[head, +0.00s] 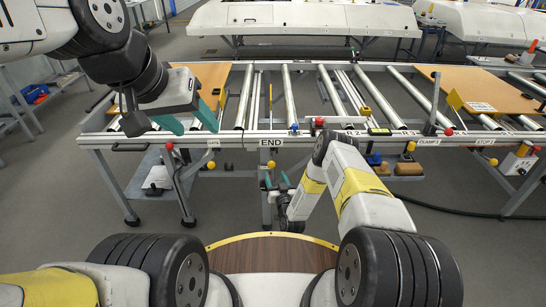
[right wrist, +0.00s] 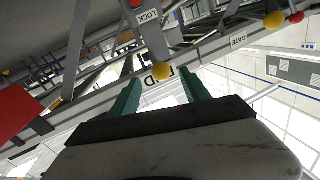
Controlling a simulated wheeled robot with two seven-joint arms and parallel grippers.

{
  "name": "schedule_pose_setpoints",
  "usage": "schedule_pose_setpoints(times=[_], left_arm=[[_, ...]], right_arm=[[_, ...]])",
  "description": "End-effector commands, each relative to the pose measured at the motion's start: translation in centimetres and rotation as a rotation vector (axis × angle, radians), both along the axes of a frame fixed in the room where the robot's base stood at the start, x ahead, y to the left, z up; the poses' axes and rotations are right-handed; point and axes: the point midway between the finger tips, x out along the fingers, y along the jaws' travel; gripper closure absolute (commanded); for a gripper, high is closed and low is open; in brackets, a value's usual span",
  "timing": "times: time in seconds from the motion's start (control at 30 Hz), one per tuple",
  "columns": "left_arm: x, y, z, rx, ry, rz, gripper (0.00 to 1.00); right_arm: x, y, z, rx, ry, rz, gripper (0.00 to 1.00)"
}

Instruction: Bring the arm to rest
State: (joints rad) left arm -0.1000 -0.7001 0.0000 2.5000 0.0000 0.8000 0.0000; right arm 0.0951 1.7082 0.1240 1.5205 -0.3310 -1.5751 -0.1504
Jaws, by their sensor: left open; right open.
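My left gripper (head: 190,120) has green fingers and is open and empty. In the head view it hangs over the near left part of the bench, in front of the left wooden board. My right gripper (head: 278,181) is small in the head view, low in front of the bench's near edge, below the END label. In the right wrist view its two green fingers (right wrist: 160,94) stand apart with nothing held between them. The bench's labels and knobs lie beyond them, at a tilt. Whether either gripper touches the bench cannot be told.
The bench (head: 340,139) carries several metal rails. A left wooden board (head: 212,77) and a right wooden board (head: 480,92) lie on it. Colored knobs and labels line its near edge. A cable (head: 460,212) lies on the floor at right. Open floor lies between me and the bench.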

Motion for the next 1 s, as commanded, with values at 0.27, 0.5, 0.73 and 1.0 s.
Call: schedule_pose_setpoints(times=[0.27, 0.5, 0.73, 1.0], left_arm=[[0.0, 0.0, 0.0, 0.000, 0.000, 0.000, 0.45], [0.0, 0.0, 0.0, 0.000, 0.000, 0.000, 0.45], [0.0, 0.0, 0.0, 0.000, 0.000, 0.000, 0.45], [0.0, 0.0, 0.0, 0.000, 0.000, 0.000, 0.45]], right_arm=[[-0.4, -0.1, 0.0, 0.000, 0.000, 0.000, 0.45], [-0.2, -0.1, 0.1, -0.001, 0.001, 0.001, 0.45], [3.9, -0.6, 5.2, -0.042, 0.043, 0.028, 0.45], [8.9, -2.4, 17.5, -0.136, 0.190, 0.063, 0.45]])
